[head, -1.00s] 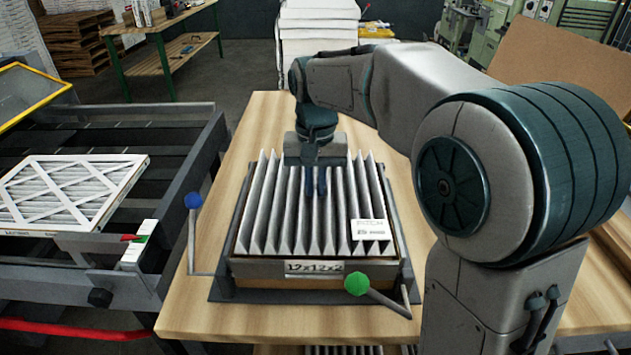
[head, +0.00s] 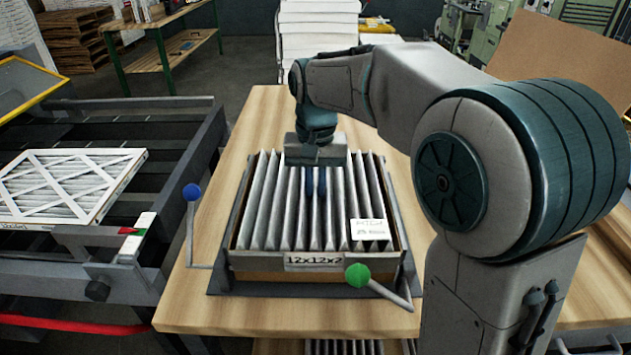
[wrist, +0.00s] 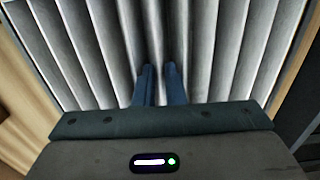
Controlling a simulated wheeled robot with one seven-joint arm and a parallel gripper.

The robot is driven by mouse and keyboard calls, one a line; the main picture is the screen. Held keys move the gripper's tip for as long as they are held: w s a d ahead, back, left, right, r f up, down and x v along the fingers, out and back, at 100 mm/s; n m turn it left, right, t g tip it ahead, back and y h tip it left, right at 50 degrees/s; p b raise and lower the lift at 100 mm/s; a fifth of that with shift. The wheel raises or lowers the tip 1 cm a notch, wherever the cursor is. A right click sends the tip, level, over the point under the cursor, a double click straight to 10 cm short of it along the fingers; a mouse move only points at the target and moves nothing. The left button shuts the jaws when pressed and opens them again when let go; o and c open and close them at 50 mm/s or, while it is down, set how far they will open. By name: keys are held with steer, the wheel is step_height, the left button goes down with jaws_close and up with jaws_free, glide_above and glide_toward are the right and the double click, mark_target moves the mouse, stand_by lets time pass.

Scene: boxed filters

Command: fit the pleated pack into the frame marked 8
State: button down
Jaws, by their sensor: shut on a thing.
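The pleated pack (head: 270,205), grey-white with upright folds and a small white label, sits down inside a cardboard-brown frame (head: 312,276). The frame's front carries a tag reading 12x12x2; I see no 8 on it. My gripper (head: 316,185) is over the middle of the pack, its blue fingers shut on a pleat. The wrist view shows the two fingers (wrist: 160,85) close together among the pleats (wrist: 215,60). The pack's top stands near the frame's rim. The far edge of the pack is partly hidden by my gripper.
A dark fixture with a blue-knobbed lever (head: 192,193) and a green-knobbed lever (head: 358,275) holds the frame on a wooden table (head: 190,305). A finished filter (head: 70,185) lies on the conveyor (head: 150,190) at left. Bare wood shows around the fixture.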

steer(key=shift+f+b, duration=0.6)
steer(key=shift+f, duration=0.35)
steer(key=c, duration=1.8)
jaws_free()
steer(key=shift+r+p, duration=2)
steer(key=shift+r, duration=0.3)
steer(key=o, duration=0.6)
steer(key=shift+c, duration=0.2)
